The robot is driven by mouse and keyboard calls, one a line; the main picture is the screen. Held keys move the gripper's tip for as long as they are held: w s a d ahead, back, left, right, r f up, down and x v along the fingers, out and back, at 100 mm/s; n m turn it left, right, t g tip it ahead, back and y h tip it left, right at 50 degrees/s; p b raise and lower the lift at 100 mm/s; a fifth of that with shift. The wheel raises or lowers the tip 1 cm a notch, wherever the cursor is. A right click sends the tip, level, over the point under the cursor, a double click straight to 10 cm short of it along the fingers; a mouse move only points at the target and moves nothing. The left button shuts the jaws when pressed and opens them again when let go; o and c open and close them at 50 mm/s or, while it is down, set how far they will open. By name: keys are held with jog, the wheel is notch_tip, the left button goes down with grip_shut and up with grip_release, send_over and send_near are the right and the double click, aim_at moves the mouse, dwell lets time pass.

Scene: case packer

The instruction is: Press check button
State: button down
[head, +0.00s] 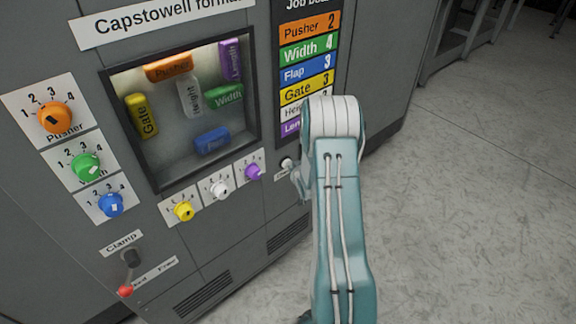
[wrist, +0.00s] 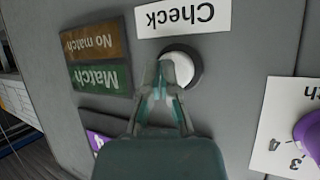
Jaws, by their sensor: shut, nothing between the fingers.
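The check button is a round white button (wrist: 182,67) in a dark ring, under the "Check" label (wrist: 181,19) in the wrist view. In the head view the button (head: 286,162) shows just left of my arm, at the right end of the lower dial row. My gripper (wrist: 164,66) is shut and empty, its fingertips overlapping the button's lower left part in the wrist view. I cannot tell whether the tips touch it. In the head view my gripper (head: 300,190) is mostly hidden by my arm.
"No match" (wrist: 95,42) and "Match" (wrist: 100,78) plates sit beside the button. The purple dial (head: 253,172), white dial (head: 220,189) and yellow dial (head: 184,211) line up to its left. A red-tipped clamp lever (head: 126,290) is lower left. The floor on the right is clear.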

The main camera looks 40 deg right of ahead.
jog(key=shift+w, duration=0.55)
dwell(0.6)
jog(key=shift+s, duration=0.95)
jog(key=s, duration=0.5)
jog(key=shift+d, duration=0.25)
dwell(0.5)
